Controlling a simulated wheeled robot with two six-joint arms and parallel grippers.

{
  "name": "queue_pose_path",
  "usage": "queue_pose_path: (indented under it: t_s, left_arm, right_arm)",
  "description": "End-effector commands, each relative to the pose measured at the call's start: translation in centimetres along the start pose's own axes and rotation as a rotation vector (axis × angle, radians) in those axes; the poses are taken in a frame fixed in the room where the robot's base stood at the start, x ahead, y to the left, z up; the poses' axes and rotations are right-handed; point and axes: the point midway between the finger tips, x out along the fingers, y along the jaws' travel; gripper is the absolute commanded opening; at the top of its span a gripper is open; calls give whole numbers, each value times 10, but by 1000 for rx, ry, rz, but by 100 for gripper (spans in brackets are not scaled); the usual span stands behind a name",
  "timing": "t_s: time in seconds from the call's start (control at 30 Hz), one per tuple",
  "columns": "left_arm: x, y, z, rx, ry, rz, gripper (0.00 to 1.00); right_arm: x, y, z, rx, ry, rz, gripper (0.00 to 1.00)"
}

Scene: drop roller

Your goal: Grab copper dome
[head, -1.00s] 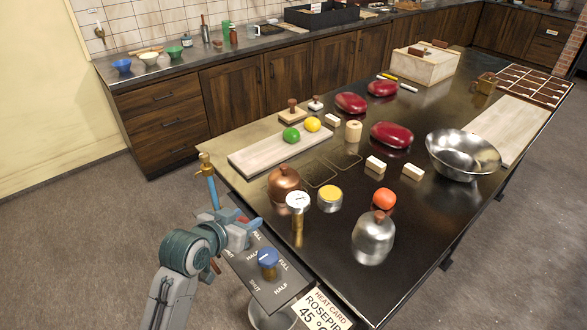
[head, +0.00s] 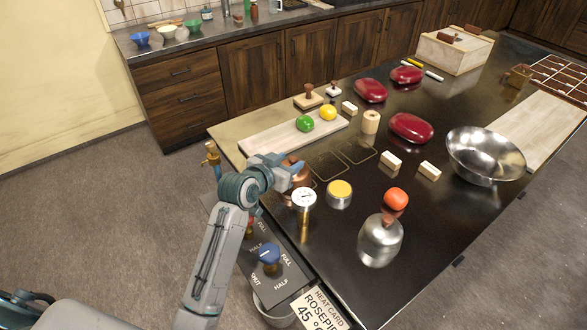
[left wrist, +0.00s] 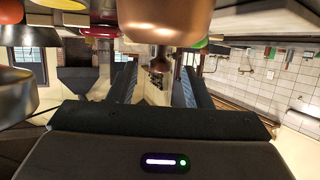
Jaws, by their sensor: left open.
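The copper dome (head: 300,181) stands on the dark table near its left edge, partly hidden by my left gripper in the head view. My left gripper (head: 291,170) is at the dome's top and is open. In the left wrist view, which looks upside down, the dome's copper body (left wrist: 165,18) hangs at the top, and its small knob (left wrist: 160,62) lies between the two spread fingers (left wrist: 163,88). I cannot tell whether a finger touches the knob. My right gripper is not in view.
A white-topped brass gauge (head: 304,200) and a yellow-topped tin (head: 340,194) stand close by the dome. A silver dome (head: 380,242) and an orange ball (head: 396,198) are further right. A board (head: 270,138) with green and yellow fruit lies behind. A knob panel (head: 285,265) is in front.

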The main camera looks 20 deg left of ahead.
Motion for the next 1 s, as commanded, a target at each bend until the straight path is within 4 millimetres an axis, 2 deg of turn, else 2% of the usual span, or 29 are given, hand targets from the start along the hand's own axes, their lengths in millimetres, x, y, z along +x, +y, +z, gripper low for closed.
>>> queue_pose_path:
  t_s: [0.03,0.2,0.5,0.53,0.7,0.77,1.0]
  left_arm:
    - [6,0,-4,-2,-1,1,45]
    - [27,0,-2,-1,-1,0,45]
    - [32,0,1,-1,0,0,45]
    - [32,0,1,-1,0,0,43]
    - [32,0,0,-1,0,0,9]
    - [32,0,0,0,0,0,0]
    - [32,0,-1,0,1,-1,0]
  right_arm:
    - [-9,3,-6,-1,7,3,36]
    - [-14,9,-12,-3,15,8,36]
    - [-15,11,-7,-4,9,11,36]
    - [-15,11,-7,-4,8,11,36]
    - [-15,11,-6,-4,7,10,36]
    - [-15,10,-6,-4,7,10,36]
    - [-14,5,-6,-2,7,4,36]
